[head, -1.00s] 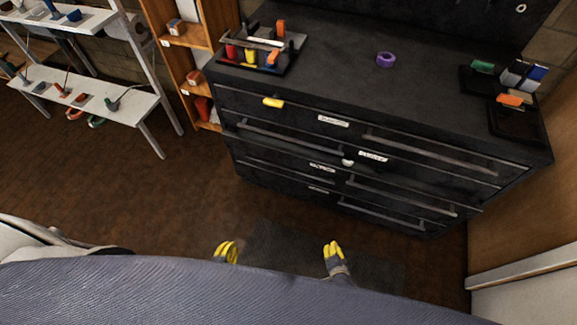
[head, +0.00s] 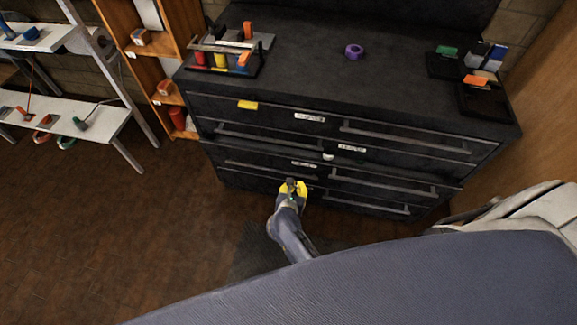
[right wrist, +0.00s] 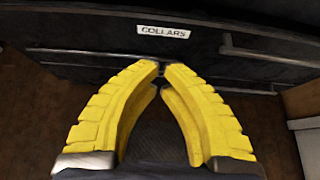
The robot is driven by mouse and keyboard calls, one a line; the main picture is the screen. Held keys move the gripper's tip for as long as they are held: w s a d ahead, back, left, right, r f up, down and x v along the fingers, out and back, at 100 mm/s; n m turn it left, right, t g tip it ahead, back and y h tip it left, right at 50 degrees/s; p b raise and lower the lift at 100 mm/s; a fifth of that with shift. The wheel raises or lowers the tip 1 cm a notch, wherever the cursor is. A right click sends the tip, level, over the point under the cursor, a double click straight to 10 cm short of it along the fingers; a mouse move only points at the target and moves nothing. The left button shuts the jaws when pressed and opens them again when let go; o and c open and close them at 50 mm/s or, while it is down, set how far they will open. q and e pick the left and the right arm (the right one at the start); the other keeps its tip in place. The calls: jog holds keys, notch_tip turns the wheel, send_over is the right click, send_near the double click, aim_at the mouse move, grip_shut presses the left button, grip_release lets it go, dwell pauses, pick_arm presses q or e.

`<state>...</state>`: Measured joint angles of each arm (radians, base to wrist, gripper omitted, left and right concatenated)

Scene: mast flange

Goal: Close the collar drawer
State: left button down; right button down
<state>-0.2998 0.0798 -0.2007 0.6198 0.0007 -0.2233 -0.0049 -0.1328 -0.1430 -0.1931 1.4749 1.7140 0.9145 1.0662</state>
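The collar drawer is a dark front low in the black cabinet. Its white COLLARS label (right wrist: 163,31) is legible in the right wrist view, with a grey bar handle (right wrist: 80,54) below it, partly hidden by my fingers. In the head view the lower front (head: 250,156) seems to stand slightly forward of the fronts above; how far it is open I cannot tell. My right gripper (head: 292,185) has yellow fingers, tips together and nothing visible between them. It also shows in the right wrist view (right wrist: 160,70), just in front of the drawer; contact is unclear. My left gripper is out of view.
The cabinet top (head: 300,65) holds a purple ring (head: 354,52), a tool tray (head: 225,68) at left and dark bins (head: 485,100) at right. A wooden shelf (head: 165,50) and white rack (head: 70,120) stand left. A wooden panel (head: 540,110) is at right. Brown floor is open at left.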

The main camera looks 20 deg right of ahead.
aim_at(304, 157)
jog(key=x, duration=1.1)
jog(key=shift+w+d+r, duration=0.2)
jog(key=shift+w+r, duration=0.1)
jog(key=shift+w, duration=0.1)
jog(key=shift+w+d, duration=0.55)
jog(key=shift+w, duration=0.35)
jog(key=shift+w+d, duration=0.45)
jog(key=shift+w, duration=0.3)
jog(key=shift+w+d, duration=0.5)
jog(key=shift+w, duration=0.2)
jog(key=shift+w+d, duration=0.45)
jog(key=shift+w, duration=0.3)
